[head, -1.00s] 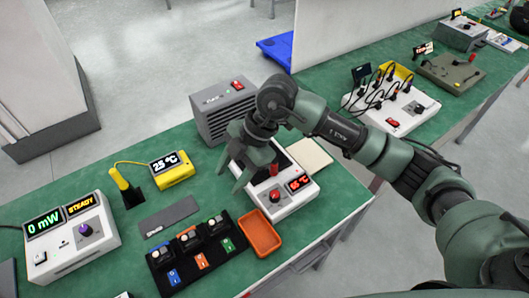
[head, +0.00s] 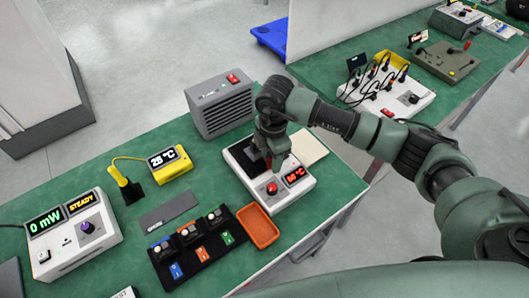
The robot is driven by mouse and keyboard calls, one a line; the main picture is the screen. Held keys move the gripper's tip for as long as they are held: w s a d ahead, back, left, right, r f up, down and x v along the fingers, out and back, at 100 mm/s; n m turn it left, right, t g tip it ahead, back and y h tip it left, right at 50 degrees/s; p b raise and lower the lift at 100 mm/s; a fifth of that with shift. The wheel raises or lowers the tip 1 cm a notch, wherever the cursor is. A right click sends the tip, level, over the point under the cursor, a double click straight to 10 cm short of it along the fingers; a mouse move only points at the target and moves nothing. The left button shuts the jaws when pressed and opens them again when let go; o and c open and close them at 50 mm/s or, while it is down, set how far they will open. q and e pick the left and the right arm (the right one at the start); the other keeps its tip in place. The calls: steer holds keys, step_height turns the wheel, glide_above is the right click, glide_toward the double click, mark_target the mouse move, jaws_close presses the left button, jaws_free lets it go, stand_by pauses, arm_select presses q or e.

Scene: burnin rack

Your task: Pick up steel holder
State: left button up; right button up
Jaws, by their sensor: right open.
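I cannot single out a steel holder with certainty. Several small dark blocks with pale tops (head: 216,217) sit in a row in a black tray (head: 222,252), beside blue, orange and green tags. A white heater unit (head: 300,193) with a dark plate, red knob and red display stands right of the tray. My right gripper (head: 272,160) points down over the heater's dark plate, its jaws open. The gripper hides part of the plate, and I cannot tell whether anything lies between the fingers. My left gripper is not in view.
An orange tray (head: 258,227) lies between the black tray and the heater. A grey vented box (head: 221,106) stands behind. A beige pad (head: 309,148) lies right of the heater. A yellow thermometer (head: 169,164), grey plate (head: 168,211) and power meter (head: 74,236) are to the left.

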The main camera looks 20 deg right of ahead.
jaws_close()
steer(key=shift+r, duration=0.1)
